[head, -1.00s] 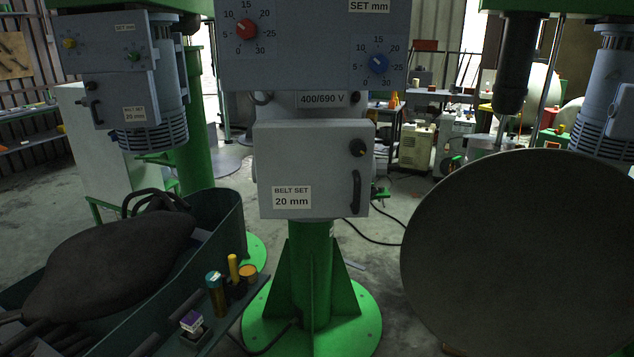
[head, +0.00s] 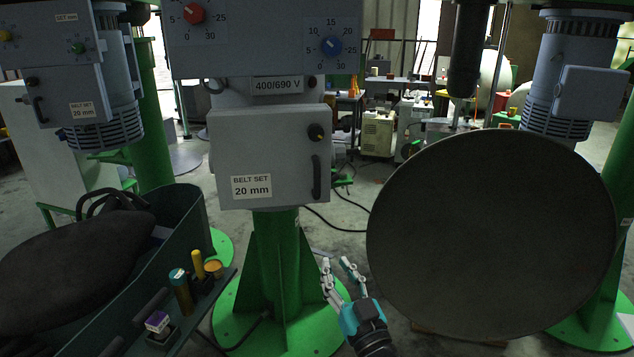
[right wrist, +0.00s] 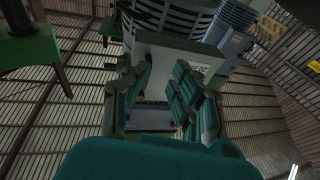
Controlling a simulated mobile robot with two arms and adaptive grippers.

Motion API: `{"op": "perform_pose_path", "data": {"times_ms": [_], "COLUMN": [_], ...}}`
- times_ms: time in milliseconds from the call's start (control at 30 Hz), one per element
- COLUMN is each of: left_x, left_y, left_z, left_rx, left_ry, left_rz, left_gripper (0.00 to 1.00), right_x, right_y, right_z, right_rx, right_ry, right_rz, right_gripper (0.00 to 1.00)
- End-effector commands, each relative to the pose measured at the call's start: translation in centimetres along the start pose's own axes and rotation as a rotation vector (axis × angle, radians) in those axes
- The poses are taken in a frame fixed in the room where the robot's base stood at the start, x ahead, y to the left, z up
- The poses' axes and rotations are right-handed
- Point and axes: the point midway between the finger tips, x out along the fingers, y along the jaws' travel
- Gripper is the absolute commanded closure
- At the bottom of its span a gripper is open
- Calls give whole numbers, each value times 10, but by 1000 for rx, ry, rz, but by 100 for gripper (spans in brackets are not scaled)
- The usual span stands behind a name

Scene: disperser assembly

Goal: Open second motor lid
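The central grey lid (head: 266,153), labelled "BELT SET 20 mm", is shut on the box above the green column. It has a black knob (head: 317,132) and a dark vertical handle (head: 317,178) at its right side. A second shut lid with a belt-set label (head: 67,97) is on the motor at the left. My right gripper (head: 338,263) is open and empty, below and slightly right of the central handle, apart from it. The right wrist view shows its spread fingers (right wrist: 163,85) and a pale labelled panel beyond them. My left gripper is not in view.
A large dark round disc (head: 490,235) fills the right side. A green bin with a dark sack (head: 75,250) and a shelf with small items (head: 180,290) stand at lower left. Another motor (head: 575,75) with a grey box is at upper right. Floor shows between column and disc.

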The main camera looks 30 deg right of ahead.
Motion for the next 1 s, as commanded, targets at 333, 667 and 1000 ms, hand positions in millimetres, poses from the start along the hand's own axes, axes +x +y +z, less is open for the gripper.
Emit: {"op": "perform_pose_path", "data": {"times_ms": [333, 667, 1000], "left_x": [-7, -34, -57], "left_y": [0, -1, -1], "left_z": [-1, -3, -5], "left_rx": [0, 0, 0], "left_ry": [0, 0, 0], "left_rz": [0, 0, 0], "left_gripper": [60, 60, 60], "right_x": [8, 76, 143], "right_y": [8, 8, 10], "right_z": [-72, -83, -91], "right_rx": [-6, -6, -6], "right_ry": [140, 138, 136], "right_rz": [15, 14, 15], "right_gripper": [75, 75, 75]}}
